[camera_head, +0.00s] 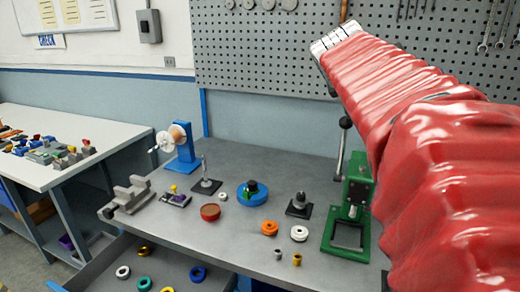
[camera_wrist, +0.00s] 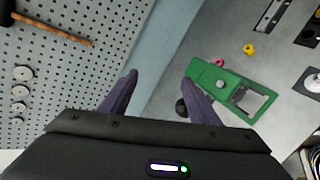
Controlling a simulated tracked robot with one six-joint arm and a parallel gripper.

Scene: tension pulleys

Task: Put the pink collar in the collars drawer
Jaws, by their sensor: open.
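A small pink ring, which looks like the pink collar (camera_wrist: 219,61), lies on the grey bench beside the green press in the wrist view. I cannot make it out in the head view, where my red-sleeved arm covers the right side. My gripper (camera_wrist: 158,88) shows in the wrist view with two dark purple fingers spread apart and nothing between them. It is near the pegboard wall, apart from the pink ring. An open drawer (camera_head: 108,284) below the bench holds several coloured rings; I see no label, so I cannot tell whether it is the collars drawer.
The green press (camera_head: 335,238) stands at the bench's right. Orange (camera_head: 269,228) and white (camera_head: 299,233) rings, a blue round fixture (camera_head: 253,193), a blue spool stand (camera_head: 180,150) and a grey vise (camera_head: 130,194) are on the bench. Tools hang on the pegboard (camera_head: 265,50).

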